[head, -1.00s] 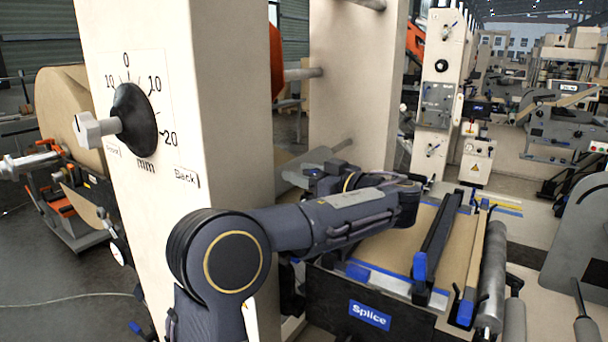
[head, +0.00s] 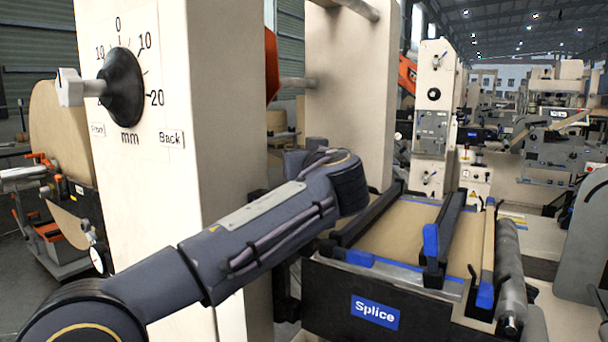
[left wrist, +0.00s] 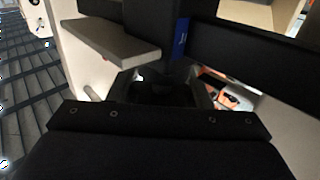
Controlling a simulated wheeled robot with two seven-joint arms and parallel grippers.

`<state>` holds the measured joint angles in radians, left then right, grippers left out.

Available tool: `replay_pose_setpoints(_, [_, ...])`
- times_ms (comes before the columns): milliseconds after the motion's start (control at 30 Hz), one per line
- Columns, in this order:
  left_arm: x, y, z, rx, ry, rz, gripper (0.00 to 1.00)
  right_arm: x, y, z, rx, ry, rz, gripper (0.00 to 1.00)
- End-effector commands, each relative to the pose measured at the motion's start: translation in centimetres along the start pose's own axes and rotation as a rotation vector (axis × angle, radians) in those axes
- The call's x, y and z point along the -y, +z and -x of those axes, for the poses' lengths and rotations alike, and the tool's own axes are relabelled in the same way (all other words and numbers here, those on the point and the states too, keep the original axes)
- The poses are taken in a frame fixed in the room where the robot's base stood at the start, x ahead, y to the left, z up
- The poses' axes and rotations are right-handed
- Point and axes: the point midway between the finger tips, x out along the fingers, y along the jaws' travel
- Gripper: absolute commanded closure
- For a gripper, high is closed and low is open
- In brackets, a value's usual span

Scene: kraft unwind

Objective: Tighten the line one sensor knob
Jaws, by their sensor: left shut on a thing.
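In the left wrist view my left gripper (left wrist: 165,92) is shut on a dark, knob-like thing (left wrist: 162,80). It is in deep shadow, so its shape and any markings cannot be made out, and I cannot tell whether it is the sensor knob. In the head view my left arm crosses in front of the beige post, and its far end bends behind my own arm link, so the gripper and what it holds are hidden there. My right gripper is in neither view.
The beige post (head: 220,130) carries a black dial (head: 124,88) with a white handle and a mm scale. The splice table (head: 405,222), with a blue Splice label, stands right of it. In the wrist view a grey plate (left wrist: 110,40) and a dark bar (left wrist: 265,60) flank the gripper.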

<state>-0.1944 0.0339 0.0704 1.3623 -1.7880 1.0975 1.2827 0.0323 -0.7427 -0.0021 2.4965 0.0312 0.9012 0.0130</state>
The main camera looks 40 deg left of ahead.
Motion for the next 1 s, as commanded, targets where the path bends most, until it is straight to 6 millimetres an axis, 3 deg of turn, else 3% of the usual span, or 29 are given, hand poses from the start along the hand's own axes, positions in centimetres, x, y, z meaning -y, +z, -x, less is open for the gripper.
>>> replay_pose_setpoints(233, [-0.08,-0.22,0.02,-0.007,0.104,0.005,0.78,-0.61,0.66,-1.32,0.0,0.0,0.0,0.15])
replay_pose_setpoints(833, [-0.17,-0.65,0.07,-0.01,0.145,0.006,0.78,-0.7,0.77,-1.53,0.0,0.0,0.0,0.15])
replay_pose_setpoints(867, [-0.17,-0.66,0.07,-0.01,0.145,0.006,0.53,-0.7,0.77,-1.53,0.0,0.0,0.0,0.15])
replay_pose_setpoints(1000, [-0.22,-0.49,0.05,-0.007,0.144,0.004,0.34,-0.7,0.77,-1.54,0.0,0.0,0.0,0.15])
